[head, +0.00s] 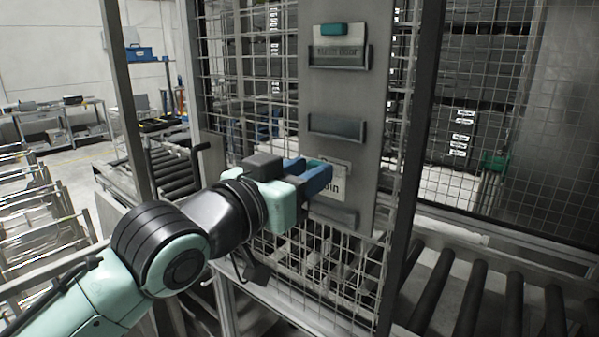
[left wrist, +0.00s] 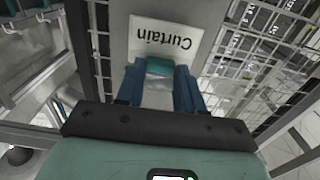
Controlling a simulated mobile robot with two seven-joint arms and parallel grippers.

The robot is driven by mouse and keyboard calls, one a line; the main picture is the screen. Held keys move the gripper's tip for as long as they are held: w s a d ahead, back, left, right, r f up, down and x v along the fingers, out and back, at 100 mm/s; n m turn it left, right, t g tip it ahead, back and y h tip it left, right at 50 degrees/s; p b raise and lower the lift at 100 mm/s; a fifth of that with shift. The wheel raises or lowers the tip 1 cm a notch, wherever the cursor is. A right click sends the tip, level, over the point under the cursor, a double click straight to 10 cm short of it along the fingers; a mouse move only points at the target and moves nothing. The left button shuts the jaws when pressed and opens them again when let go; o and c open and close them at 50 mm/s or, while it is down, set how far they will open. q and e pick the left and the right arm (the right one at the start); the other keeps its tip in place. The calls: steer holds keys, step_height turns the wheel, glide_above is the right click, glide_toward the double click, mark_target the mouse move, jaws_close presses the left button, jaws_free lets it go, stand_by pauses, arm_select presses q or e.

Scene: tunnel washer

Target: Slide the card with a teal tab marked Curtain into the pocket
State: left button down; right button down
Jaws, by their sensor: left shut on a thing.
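The white card marked Curtain (head: 340,189) is at the lower part of a grey upright panel (head: 342,88). My left gripper (head: 318,177) has its blue fingers shut on the card's teal tab (left wrist: 160,66). In the left wrist view the card (left wrist: 164,37) shows upside down, its tab toward me. A dark pocket (head: 331,214) lies just below the card in the head view. I cannot tell whether the card's lower edge is inside it. The fingers hide part of the card. My right gripper is not in view.
A middle pocket (head: 337,128) on the panel looks empty. The top pocket (head: 338,57) holds another teal-tabbed card (head: 337,42). Wire mesh (head: 270,90) and dark posts (head: 414,150) flank the panel. A roller conveyor (head: 480,300) runs at the lower right.

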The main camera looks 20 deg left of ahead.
arm_select(q)
steer(key=shift+f+p+x, duration=0.15)
steer(key=shift+f+x, duration=0.05)
steer(key=shift+x, duration=0.55)
steer(key=shift+f+p+x, duration=0.15)
steer(key=shift+x, duration=0.6)
steer(key=shift+f+b, duration=1.4)
steer(key=shift+f, duration=0.2)
steer(key=shift+f, duration=0.1)
steer(key=shift+f+b, duration=0.3)
steer(key=shift+b, duration=0.15)
steer(key=shift+f+b, duration=0.45)
steer(key=shift+b, duration=0.05)
steer(key=c, duration=0.6)
jaws_free()
